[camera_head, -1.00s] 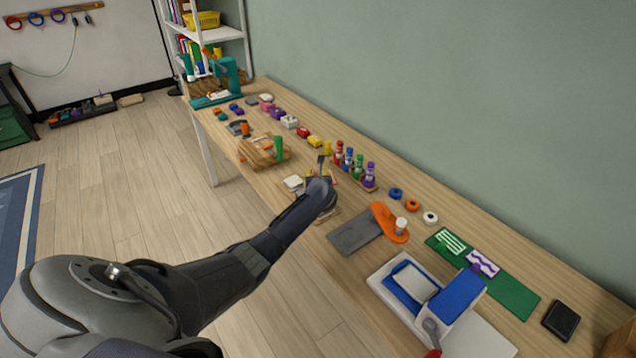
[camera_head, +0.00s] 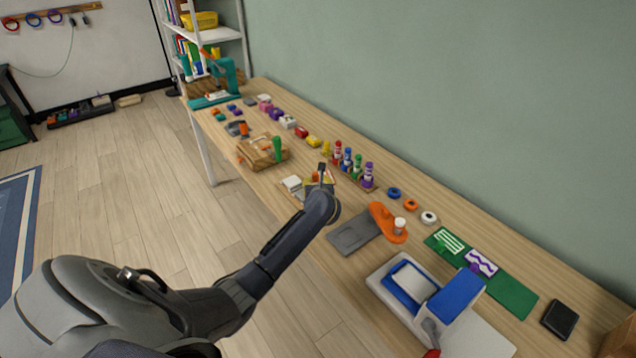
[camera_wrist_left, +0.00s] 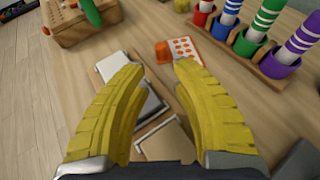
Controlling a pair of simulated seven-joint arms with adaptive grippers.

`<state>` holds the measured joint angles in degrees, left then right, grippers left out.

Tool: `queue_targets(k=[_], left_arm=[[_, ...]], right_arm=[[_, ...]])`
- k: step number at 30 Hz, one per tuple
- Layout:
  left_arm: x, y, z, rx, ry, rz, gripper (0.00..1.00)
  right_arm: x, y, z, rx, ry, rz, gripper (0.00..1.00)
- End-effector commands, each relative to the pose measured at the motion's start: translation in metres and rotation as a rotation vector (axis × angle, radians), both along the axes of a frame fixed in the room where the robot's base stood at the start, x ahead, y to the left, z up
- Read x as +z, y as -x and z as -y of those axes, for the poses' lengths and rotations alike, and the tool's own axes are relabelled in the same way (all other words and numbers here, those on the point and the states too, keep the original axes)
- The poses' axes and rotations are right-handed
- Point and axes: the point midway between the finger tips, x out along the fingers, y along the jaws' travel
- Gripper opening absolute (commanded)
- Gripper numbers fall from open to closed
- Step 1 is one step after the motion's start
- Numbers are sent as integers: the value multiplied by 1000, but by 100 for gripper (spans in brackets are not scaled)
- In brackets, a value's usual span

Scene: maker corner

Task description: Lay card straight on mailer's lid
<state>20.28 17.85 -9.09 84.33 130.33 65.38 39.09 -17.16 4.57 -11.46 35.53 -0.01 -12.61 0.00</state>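My left gripper (camera_wrist_left: 160,68) has its two yellow fingers apart with nothing held between them; it also shows small in the head view (camera_head: 323,173), above the near side of the bench. Under it in the wrist view, a pale flat piece (camera_wrist_left: 116,66) lies left, partly behind the left finger. A tan flat piece with a pale border (camera_wrist_left: 165,142) lies lower, between the fingers and partly covered. I cannot tell for certain which is the card or the mailer. An orange-dotted white sheet (camera_wrist_left: 183,47) lies past the right fingertip. My right gripper is not in view.
A rack of coloured markers (camera_head: 352,168) stands right of the gripper, and a wooden block with a green tool (camera_head: 265,152) stands left. A grey slab (camera_head: 352,236), an orange piece (camera_head: 385,222) and a blue-and-white press (camera_head: 457,296) are nearer.

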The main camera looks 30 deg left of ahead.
Motion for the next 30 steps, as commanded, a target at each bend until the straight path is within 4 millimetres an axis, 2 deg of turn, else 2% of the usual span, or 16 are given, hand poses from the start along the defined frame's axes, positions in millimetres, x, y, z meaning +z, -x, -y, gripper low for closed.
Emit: queue_targets(k=[17,20,25,30], left_arm=[[0,1,1,-1,1,-1,25],[-2,-1,12,-4,21,4,25],[3,-3,45,27,63,27,25],[13,7,59,106,52,24,25]], right_arm=[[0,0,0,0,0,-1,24],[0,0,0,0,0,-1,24],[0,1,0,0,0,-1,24],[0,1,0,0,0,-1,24]])
